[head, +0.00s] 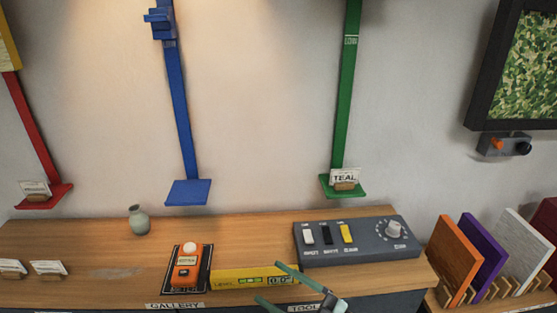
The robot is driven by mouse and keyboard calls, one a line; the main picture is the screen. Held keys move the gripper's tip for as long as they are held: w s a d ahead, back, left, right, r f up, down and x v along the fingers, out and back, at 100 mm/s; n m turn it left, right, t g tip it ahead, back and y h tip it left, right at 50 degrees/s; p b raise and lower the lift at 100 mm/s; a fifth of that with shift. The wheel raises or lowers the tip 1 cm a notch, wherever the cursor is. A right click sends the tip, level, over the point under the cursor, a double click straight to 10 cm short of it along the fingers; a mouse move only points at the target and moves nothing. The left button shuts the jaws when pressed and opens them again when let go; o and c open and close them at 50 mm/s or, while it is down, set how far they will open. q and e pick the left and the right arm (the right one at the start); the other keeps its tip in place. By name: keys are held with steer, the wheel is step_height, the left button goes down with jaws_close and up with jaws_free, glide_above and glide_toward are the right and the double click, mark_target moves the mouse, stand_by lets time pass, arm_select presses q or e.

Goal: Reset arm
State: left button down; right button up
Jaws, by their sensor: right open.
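My right gripper (268,283) shows at the bottom centre of the head view, with its two teal fingers spread apart and pointing left. Nothing is seen between the fingers except the yellow level (232,279) behind them. Whether the fingers touch the level or hover over it I cannot tell. The level lies near the front edge of the wooden counter (80,240). My left gripper is not in view.
An orange device (187,266) stands left of the level, and a grey switch panel (370,241) stands behind right. A small vase (138,220) is at the back left. Coloured panels (455,256) stand in a rack at right. Blue (180,110) and green (344,110) strips hang on the wall.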

steer(key=s+d+f+m+t+h, duration=0.2)
steer(key=d+f+m+t+h, duration=0.3)
steer(key=d+f+m+h, duration=0.7)
steer(key=s+d+f+m+g+h, duration=0.1)
steer(key=s+d+f+m+g, duration=0.1)
steer(key=s+f, duration=0.4)
steer(key=s+d+f+m+g+h+p, duration=0.1)
steer(key=s+d+f+m+g+h, duration=0.1)
steer(key=s+f, duration=0.4)
steer(key=shift+s+d+f+m+g+h, duration=0.35)
steer(key=shift+s+m+g, duration=0.3)
steer(key=shift+g, duration=0.45)
